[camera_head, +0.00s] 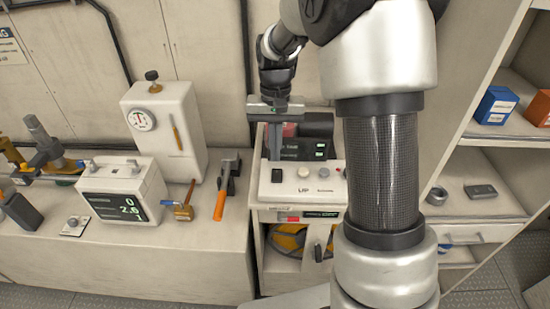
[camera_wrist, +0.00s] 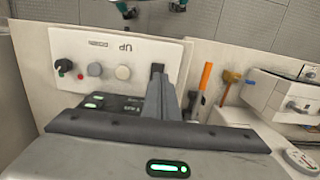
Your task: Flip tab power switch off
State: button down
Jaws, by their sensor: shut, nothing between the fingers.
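A white control panel (camera_head: 305,189) marked "UP" stands on a cabinet in the middle of the head view. It also shows, upside down, in the wrist view (camera_wrist: 120,50). A small black tab switch (camera_head: 277,175) sits at its left end; in the wrist view the dark tab (camera_wrist: 157,69) shows just beyond my fingertips. My gripper (camera_head: 275,157) is shut and empty, pointing down just behind the switch. In the wrist view the closed fingers (camera_wrist: 161,82) partly overlap the switch, so I cannot tell whether they touch. The tab's position is too small to tell.
An orange-handled tool (camera_head: 220,204), a scale (camera_head: 125,190) and a gauge box (camera_head: 165,130) crowd the left bench. Shelves (camera_head: 490,185) stand at right.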

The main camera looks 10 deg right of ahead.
notch_tip(320, 180, up, 7)
jog(key=s, duration=0.1)
dwell(0.5)
jog(key=s+r+n+t, duration=0.1)
jog(key=s+r+t, duration=0.2)
jog(key=s, duration=0.7)
jog(key=s+r+n+t, duration=0.2)
jog(key=s+r+t, duration=0.1)
jog(key=s, duration=0.8)
jog(key=shift+d+r, duration=0.2)
jog(key=shift+r, duration=0.7)
